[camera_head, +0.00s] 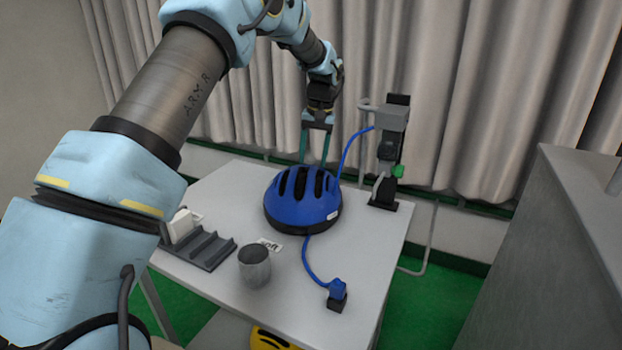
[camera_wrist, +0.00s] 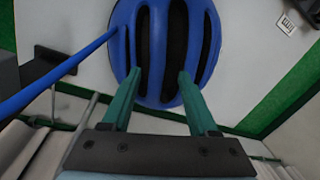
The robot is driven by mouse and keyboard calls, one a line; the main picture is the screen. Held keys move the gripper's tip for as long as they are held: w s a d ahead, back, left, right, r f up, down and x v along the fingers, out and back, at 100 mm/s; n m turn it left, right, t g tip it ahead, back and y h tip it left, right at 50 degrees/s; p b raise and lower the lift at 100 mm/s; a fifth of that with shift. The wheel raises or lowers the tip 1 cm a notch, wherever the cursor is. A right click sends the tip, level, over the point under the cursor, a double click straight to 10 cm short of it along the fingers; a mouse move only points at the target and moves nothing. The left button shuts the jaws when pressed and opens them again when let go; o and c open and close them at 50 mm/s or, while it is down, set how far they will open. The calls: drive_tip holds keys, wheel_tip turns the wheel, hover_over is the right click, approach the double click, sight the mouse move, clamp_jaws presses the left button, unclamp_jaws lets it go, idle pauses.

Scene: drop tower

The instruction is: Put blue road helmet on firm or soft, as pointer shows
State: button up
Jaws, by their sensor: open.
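The blue road helmet (camera_head: 296,208), with dark vents and a black rim, sits on the white table (camera_head: 345,262); what lies under it is hidden. In the wrist view the helmet (camera_wrist: 205,45) fills the top middle. My gripper (camera_head: 317,160) is open at the helmet's far side, fingers pointing down. In the wrist view its green fingertips (camera_wrist: 160,74) overlap the helmet's edge, apart; I cannot tell whether they touch it. A label ending in "oft" (camera_head: 271,245) is partly hidden by the helmet. Another label (camera_wrist: 286,24) is unreadable. I cannot make out the pointer or a firm label.
A dark upright stand with a grey head (camera_head: 392,118) and green knob (camera_head: 398,171) stands at the table's back right. A blue cable runs there; another reaches a blue plug (camera_head: 338,290). A metal cup (camera_head: 254,268) and grey slotted rack (camera_head: 205,246) stand front left. A grey cabinet (camera_head: 560,250) is right.

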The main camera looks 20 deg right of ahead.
drive_tip(key=r, duration=0.3)
drive_tip(key=shift+s+d+r+b, duration=0.1)
drive_tip(key=shift+d+b, duration=0.1)
drive_tip(key=shift+b, duration=0.1)
drive_tip(key=shift+a+r, duration=0.1)
drive_tip(key=shift+r, duration=0.1)
drive_tip(key=s+a+n+h, duration=0.15)
drive_tip(key=s+a, duration=0.25)
drive_tip(key=a, duration=1.2)
drive_tip(key=s+a+n, duration=0.2)
drive_tip(key=s+a, duration=0.1)
drive_tip(key=a, duration=1.3)
drive_tip(key=s+a+f+n, duration=0.1)
drive_tip(key=s+a+f, duration=0.2)
drive_tip(key=s+a, duration=0.5)
drive_tip(key=s, duration=0.2)
drive_tip(key=shift+s+a+f+n+t, duration=0.15)
drive_tip(key=shift+s+a+n+t, duration=0.2)
drive_tip(key=shift+s+t, duration=0.05)
